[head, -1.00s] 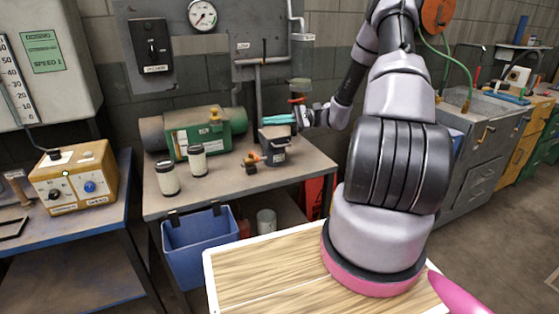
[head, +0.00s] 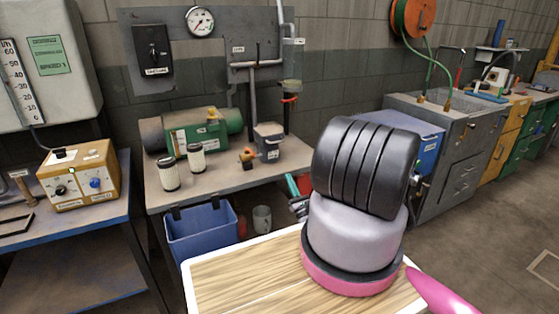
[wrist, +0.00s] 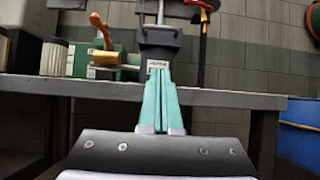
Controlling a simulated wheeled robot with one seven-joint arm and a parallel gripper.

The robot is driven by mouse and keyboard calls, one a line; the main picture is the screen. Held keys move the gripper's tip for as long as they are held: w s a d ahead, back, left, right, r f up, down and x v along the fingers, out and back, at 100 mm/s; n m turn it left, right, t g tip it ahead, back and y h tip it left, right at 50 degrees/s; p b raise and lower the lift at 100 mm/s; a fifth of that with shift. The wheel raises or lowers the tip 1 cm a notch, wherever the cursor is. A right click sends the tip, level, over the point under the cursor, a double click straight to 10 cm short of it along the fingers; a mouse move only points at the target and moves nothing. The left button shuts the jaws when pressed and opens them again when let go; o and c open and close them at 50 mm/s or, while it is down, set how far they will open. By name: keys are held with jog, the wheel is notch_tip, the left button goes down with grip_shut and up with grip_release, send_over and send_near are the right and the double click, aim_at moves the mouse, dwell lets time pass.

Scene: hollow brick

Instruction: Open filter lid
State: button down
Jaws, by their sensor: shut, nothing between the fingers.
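The grey filter housing (head: 271,152) stands on the metal table's right side, with a pipe behind it. Its darker lid (head: 268,131) sits on top and looks closed, but I cannot see its seam or latch clearly. The wrist view shows the housing's labelled front (wrist: 158,58) straight ahead, beyond the fingers. My gripper (head: 292,184) is shut and empty, low by the table's right front, partly hidden behind my arm in the head view. Its teal fingers (wrist: 158,75) are together in the wrist view, pointing up toward the housing and apparently apart from it.
Two white filter cartridges (head: 167,173) (head: 197,158) and a small brass-and-orange valve (head: 247,157) stand on the table left of the housing. A green pump (head: 193,137) lies behind them. A blue bin (head: 202,236) hangs at the table front (wrist: 215,98), whose edge is near my fingers.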

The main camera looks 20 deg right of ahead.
send_near(270, 137)
jog(key=f, duration=0.1)
jog(key=w+d+f, duration=0.1)
jog(key=f, duration=0.1)
jog(key=shift+w+d, duration=0.25)
jog(key=shift+w, duration=0.05)
jog(key=r, duration=0.1)
jog(key=w+r, duration=0.1)
jog(key=r, duration=0.1)
jog(key=shift+r, duration=0.55)
jog(key=shift+d+r, duration=0.1)
jog(key=shift+r, duration=0.05)
